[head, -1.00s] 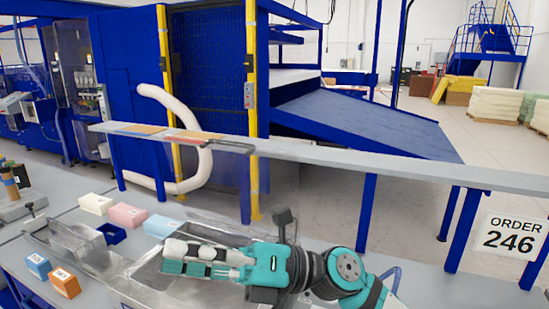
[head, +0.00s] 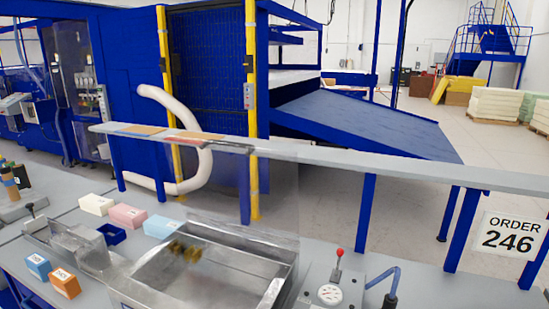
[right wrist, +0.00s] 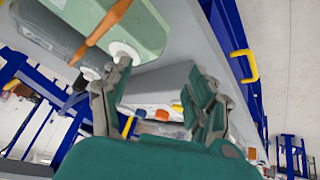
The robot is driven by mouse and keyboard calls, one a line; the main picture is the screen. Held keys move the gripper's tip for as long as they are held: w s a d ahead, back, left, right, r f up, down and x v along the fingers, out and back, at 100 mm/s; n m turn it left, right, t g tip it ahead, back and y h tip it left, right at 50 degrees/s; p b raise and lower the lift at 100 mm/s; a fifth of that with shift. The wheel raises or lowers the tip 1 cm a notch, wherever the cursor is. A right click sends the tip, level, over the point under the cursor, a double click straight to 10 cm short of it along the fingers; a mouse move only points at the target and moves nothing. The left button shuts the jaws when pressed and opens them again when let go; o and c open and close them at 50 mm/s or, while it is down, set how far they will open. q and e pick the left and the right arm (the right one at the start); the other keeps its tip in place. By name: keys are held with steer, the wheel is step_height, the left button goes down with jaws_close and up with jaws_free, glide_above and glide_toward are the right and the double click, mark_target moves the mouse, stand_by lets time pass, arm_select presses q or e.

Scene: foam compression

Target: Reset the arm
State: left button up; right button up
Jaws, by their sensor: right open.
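My right gripper (right wrist: 160,84) shows in the right wrist view with its two fingers spread apart. It is open and nothing is between the fingertips. Its teal body fills the bottom of that view. In the head view no arm or gripper shows, and my left gripper is not in view.
The head view shows a metal tray (head: 232,262) on the bench, foam blocks in white (head: 97,204), pink (head: 128,215) and light blue (head: 160,227), and a red-knobbed lever (head: 339,262). A pale green rounded body (right wrist: 135,25) is close to my right gripper.

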steer(key=s+d+f+m+g, duration=0.1)
steer(key=s+f+g, duration=0.3)
steer(key=s, duration=0.5)
step_height(320, 180, down, 37)
steer(key=s+b, duration=0.1)
steer(key=b, duration=1.1)
steer(key=s+d+f+g+b, duration=0.1)
steer(key=s+f+b, duration=0.3)
steer(key=s+f, duration=0.4)
steer(key=s+d+f+g+b, duration=0.1)
steer(key=s+f+b, duration=0.3)
steer(key=f, duration=1.3)
steer(key=s+d, duration=0.1)
steer(key=s, duration=0.3)
steer(key=shift+s+n, duration=0.3)
steer(key=shift+s, duration=0.1)
